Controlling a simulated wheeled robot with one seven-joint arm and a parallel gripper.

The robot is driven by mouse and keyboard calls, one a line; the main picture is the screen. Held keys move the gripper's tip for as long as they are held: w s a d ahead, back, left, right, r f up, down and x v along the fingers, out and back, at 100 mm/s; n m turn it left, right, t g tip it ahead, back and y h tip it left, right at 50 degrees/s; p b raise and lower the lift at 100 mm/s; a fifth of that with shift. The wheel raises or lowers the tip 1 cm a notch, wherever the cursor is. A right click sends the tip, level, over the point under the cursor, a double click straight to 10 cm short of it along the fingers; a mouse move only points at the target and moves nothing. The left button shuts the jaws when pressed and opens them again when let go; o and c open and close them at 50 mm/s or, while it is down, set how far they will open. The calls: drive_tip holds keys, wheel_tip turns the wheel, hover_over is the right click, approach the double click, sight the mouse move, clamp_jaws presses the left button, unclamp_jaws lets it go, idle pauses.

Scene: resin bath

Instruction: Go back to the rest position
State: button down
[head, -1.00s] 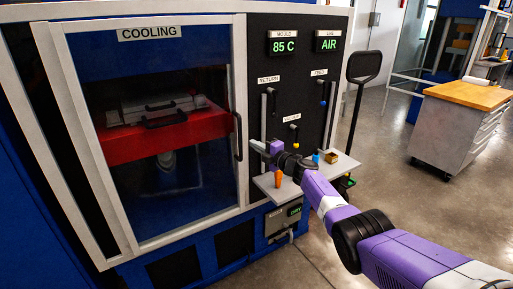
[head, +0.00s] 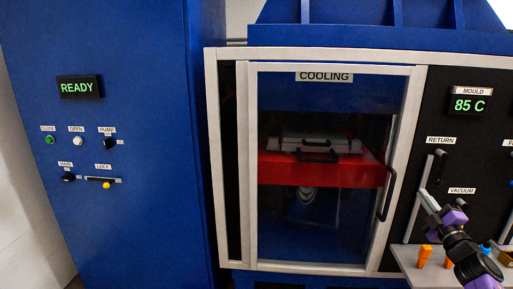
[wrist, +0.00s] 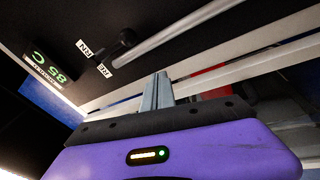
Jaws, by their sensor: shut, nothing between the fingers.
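My gripper (head: 430,202) is at the lower right of the head view, in front of the black valve panel and above the small shelf. Its grey fingers are closed together and empty. In the wrist view the shut fingers (wrist: 157,92) point toward the cabinet's white door frame, with the RETURN lever to their left. My purple arm runs out of the head view at the lower right corner.
The shelf (head: 410,262) below my gripper holds an orange item (head: 424,255) and other small parts. The cooling cabinet door (head: 330,215) is shut, and its handle (head: 388,195) sticks out left of my gripper. A blue control cabinet (head: 110,215) showing READY stands at the left.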

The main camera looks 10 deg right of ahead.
drive_tip(key=s+a+f+m+h, duration=0.1)
drive_tip(key=s+a+f+m, duration=0.3)
drive_tip(key=s+a, duration=0.4)
drive_tip(key=s+a+f+m+h, duration=0.1)
drive_tip(key=s+a+f+m, duration=0.25)
drive_tip(key=s+a, duration=0.45)
drive_tip(key=s+a+f+m+h, duration=0.1)
drive_tip(key=s+a+f+m, duration=0.4)
drive_tip(key=a, duration=0.6)
drive_tip(key=s+a+r+g+y, duration=0.1)
drive_tip(key=s+a, duration=0.4)
drive_tip(key=s, duration=0.6)
drive_tip(key=s+a+r+g+y+p, duration=0.1)
drive_tip(key=s+a+g+y, duration=0.2)
drive_tip(key=s, duration=0.9)
drive_tip(key=s+a+r+g+y, duration=0.1)
drive_tip(key=s+a+g+y, duration=0.1)
drive_tip(key=s+a, duration=0.5)
drive_tip(key=s, duration=0.4)
drive_tip(key=shift+s+p, duration=0.25)
drive_tip(key=shift+p, duration=0.15)
